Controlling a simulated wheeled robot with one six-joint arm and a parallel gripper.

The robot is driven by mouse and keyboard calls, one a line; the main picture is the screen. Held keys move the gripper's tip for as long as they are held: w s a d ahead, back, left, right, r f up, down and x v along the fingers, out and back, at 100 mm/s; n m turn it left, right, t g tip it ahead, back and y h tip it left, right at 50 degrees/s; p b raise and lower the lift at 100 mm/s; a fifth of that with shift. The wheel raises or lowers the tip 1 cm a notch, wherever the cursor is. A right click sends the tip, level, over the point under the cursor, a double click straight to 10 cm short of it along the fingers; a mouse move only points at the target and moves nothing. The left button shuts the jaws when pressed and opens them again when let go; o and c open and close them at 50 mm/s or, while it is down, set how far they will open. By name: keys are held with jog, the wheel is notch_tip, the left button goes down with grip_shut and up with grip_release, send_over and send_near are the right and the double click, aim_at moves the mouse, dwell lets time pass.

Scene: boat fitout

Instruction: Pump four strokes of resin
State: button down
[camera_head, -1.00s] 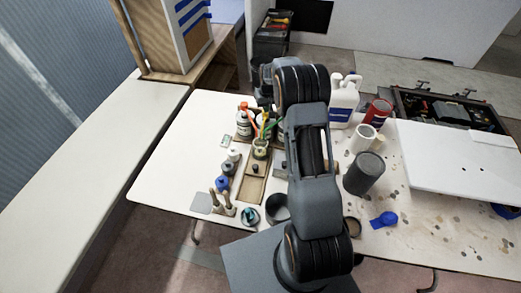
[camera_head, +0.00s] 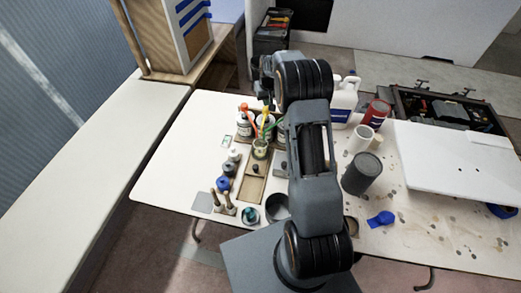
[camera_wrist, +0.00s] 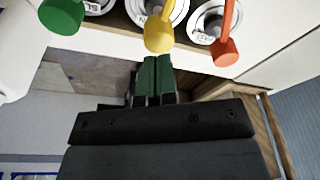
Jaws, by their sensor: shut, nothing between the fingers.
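Three white pump bottles stand in a row at the back of the bench. Their pump heads are orange (camera_head: 245,107), yellow (camera_head: 265,113) and green, the last partly behind my arm in the head view. In the wrist view I see the green head (camera_wrist: 62,15), the yellow head (camera_wrist: 158,36) and the orange head (camera_wrist: 225,50). My gripper (camera_wrist: 153,66), with green fingertips, is shut and empty. Its tips are beside the yellow head; I cannot tell whether they touch it. A cup (camera_head: 260,150) stands in front of the bottles.
A white jug (camera_head: 343,100), a red can (camera_head: 376,113) and a dark grey cylinder (camera_head: 362,174) stand right of my arm. Small bottles, including a blue one (camera_head: 223,184), stand at the front left. A white panel (camera_head: 460,160) covers the right. The bench's left part (camera_head: 185,150) is clear.

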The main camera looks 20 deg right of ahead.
aim_at(266, 109)
jog(key=shift+f, duration=0.25)
dwell(0.4)
jog(key=shift+f+b, duration=1.75)
jog(key=shift+f, duration=0.35)
jog(key=shift+r, duration=0.15)
jog(key=shift+r+p, duration=1.3)
jog(key=shift+r, duration=0.9)
jog(key=shift+f, duration=0.2)
